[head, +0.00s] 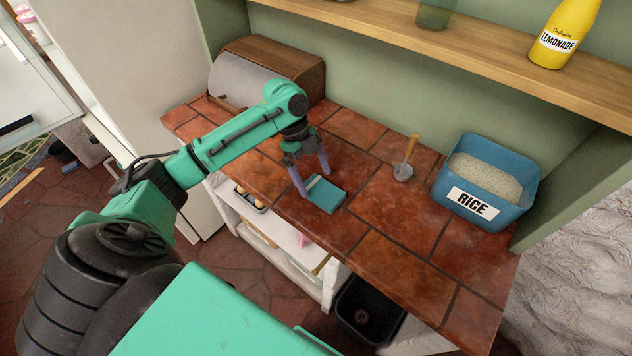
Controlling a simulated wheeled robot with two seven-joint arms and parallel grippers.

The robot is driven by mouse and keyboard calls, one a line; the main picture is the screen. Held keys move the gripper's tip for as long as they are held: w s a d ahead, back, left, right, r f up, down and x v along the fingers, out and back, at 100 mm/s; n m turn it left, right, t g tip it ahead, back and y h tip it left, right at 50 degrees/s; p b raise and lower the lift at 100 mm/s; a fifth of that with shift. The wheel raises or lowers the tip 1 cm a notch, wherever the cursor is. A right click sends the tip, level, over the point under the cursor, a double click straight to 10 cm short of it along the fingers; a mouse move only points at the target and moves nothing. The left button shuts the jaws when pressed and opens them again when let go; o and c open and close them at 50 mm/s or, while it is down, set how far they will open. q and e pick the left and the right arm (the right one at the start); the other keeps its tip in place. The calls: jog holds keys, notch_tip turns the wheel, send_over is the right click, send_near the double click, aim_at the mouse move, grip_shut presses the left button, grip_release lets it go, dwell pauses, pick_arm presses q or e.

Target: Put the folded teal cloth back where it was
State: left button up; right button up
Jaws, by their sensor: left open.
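The folded teal cloth (327,195) is a small flat square lying on the red-brown tiled counter (375,250), near its front edge. My left gripper (312,186) is directly over the cloth's left side with its fingers pointing down and apart. One finger is at the cloth's left edge and the other is behind its far edge. I cannot tell whether the fingers touch the cloth. My right gripper is not in view.
A blue rice bin (487,183) stands at the counter's right end, with a wooden-handled scoop (405,168) left of it. A wooden bread box (268,72) stands at the back left. A shelf (470,50) with a lemonade bottle (564,35) runs above. A dark bin (368,312) is below.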

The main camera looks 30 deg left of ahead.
pick_arm(q)
jog(key=b+v, duration=0.1)
jog(key=v, duration=0.8)
jog(key=shift+a+r, duration=0.15)
jog(key=shift+r, duration=0.2)
